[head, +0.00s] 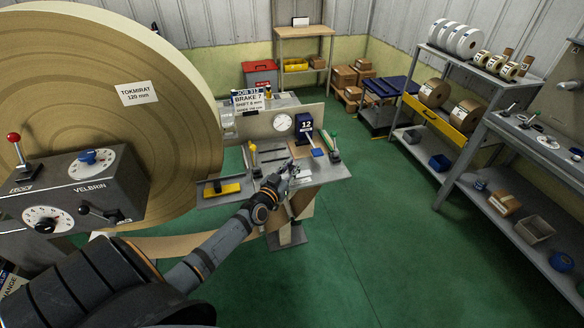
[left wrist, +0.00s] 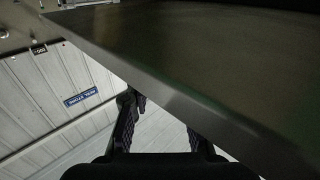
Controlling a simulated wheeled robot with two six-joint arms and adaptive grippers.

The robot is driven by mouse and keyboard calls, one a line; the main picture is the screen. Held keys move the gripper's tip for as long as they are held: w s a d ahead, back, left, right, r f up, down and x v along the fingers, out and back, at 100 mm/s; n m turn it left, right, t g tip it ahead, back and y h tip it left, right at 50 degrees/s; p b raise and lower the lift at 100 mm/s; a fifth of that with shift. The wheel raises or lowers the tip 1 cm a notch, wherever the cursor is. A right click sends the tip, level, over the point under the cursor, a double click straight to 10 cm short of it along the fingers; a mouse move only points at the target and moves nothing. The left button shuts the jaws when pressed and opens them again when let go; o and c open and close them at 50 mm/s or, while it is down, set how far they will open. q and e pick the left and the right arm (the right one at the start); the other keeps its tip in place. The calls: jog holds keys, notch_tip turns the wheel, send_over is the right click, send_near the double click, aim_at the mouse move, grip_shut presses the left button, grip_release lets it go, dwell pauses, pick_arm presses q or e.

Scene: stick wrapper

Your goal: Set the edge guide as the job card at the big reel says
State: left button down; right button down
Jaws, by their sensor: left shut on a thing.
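The job card (head: 247,101) stands behind the bench (head: 325,170), beside the big reel (head: 120,60). Its larger line seems to read BRAKE 7; the smaller lines are too small to read surely. The reel's label reads TOKMIRAT 120 mm. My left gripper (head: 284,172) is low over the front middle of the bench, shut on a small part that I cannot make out. Pale metal fittings lie just right of it; I cannot tell which is the edge guide. In the left wrist view the fingers (left wrist: 160,125) stand before a dark plate edge (left wrist: 150,90). My right gripper is not in view.
A round dial (head: 283,123), a dark blue box marked 12 (head: 303,126) and a green-handled lever (head: 328,142) stand on the bench. A tray (head: 210,190) holds a yellow item. A control box (head: 75,185) is at the left. Shelves line the right; green floor between is clear.

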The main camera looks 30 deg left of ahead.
aim_at(300, 174)
pick_arm(q)
jog(key=shift+w+f, duration=0.1)
dwell(0.4)
jog(key=shift+w+d, duration=0.85)
jog(key=shift+w, duration=0.15)
jog(key=shift+w+d+f, duration=0.1)
jog(key=shift+w+f, duration=0.05)
jog(key=c, duration=1.6)
grip_release()
jog(key=o, duration=0.4)
jog(key=shift+d+r, duration=0.15)
jog(key=shift+r, duration=0.1)
